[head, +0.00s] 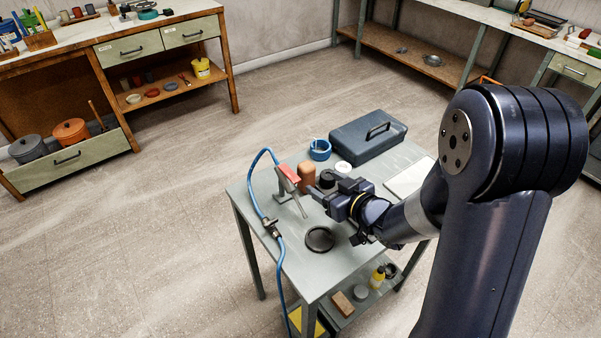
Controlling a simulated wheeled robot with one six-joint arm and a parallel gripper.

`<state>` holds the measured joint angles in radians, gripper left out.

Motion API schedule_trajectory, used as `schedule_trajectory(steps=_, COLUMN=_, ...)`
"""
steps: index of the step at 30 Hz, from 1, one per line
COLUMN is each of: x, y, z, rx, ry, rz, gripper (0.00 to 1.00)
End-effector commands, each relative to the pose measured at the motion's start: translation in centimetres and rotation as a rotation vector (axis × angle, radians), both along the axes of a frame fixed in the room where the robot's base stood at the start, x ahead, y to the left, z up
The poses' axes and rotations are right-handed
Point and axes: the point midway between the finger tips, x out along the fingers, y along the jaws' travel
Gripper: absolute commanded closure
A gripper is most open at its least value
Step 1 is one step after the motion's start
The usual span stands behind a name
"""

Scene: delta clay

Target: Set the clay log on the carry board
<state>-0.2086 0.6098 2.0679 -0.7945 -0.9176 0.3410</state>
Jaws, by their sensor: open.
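A brown, rounded block (307,171), which looks like the clay log, stands on the grey table near its back left. A flat pale board (407,181), likely the carry board, lies at the table's right side, partly hidden by my arm. My gripper (314,196) is open over the middle of the table, its fingers pointing left. It is just in front of the brown block in the picture; I cannot tell whether they touch. No object shows clearly between the fingers.
A red-handled tool (289,173) with a blue hose (256,180) stands left of the block. A grey toolbox (367,138), blue tape roll (320,149) and white round item (343,167) are behind. A dark round dish (320,239) lies in front.

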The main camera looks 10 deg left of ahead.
Motion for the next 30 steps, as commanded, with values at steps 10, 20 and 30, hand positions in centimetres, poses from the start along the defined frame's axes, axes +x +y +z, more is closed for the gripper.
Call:
schedule_trajectory(steps=10, x=2.2, y=2.4, z=-0.9, rx=-0.001, ry=0.001, rz=0.001, gripper=0.36)
schedule_trajectory(steps=20, x=4.9, y=5.1, z=-2.1, rx=-0.001, ry=0.002, rz=0.001, gripper=0.36)
schedule_trajectory(steps=30, x=5.1, y=5.3, z=-2.2, rx=-0.001, ry=0.0, rz=-0.001, gripper=0.41)
